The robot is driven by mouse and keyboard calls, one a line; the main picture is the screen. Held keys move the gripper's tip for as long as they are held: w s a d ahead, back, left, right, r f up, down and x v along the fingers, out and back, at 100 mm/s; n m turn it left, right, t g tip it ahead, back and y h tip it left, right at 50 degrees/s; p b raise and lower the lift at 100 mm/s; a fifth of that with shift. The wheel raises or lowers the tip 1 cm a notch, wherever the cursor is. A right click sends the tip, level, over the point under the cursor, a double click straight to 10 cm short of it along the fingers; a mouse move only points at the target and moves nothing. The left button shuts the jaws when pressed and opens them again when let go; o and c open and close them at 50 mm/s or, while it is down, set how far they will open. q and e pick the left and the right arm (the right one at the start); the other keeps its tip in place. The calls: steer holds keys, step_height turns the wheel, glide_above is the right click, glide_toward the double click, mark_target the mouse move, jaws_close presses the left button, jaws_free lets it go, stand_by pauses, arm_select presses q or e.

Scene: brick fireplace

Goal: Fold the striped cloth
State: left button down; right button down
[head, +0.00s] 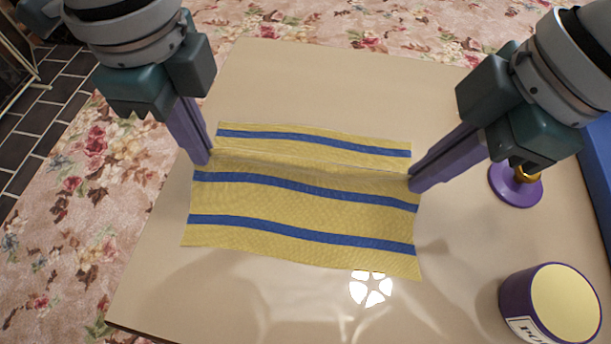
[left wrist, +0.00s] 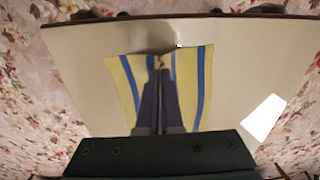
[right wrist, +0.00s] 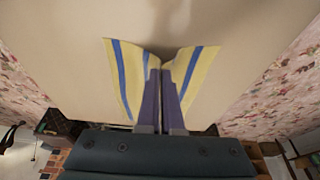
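The striped cloth (head: 305,190), yellow with blue stripes, lies on the table in the head view. A raised ridge runs across it between my grippers, with a narrower strip behind and a wider part in front. My left gripper (head: 206,160) is shut on the cloth's left edge, at the ridge. My right gripper (head: 416,186) is shut on its right edge. The left wrist view shows cloth (left wrist: 190,85) pinched between the fingers. The right wrist view shows the cloth (right wrist: 185,72) bunched up at the fingertips. Any layers beneath the ridge are hidden.
The beige table (head: 310,80) is bare behind and in front of the cloth. A purple tin with a cream top (head: 552,305) stands at the front right. A purple round base (head: 515,185) stands behind it. A blue object (head: 597,175) is at the right edge.

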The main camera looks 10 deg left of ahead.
steer(key=shift+r, duration=0.1)
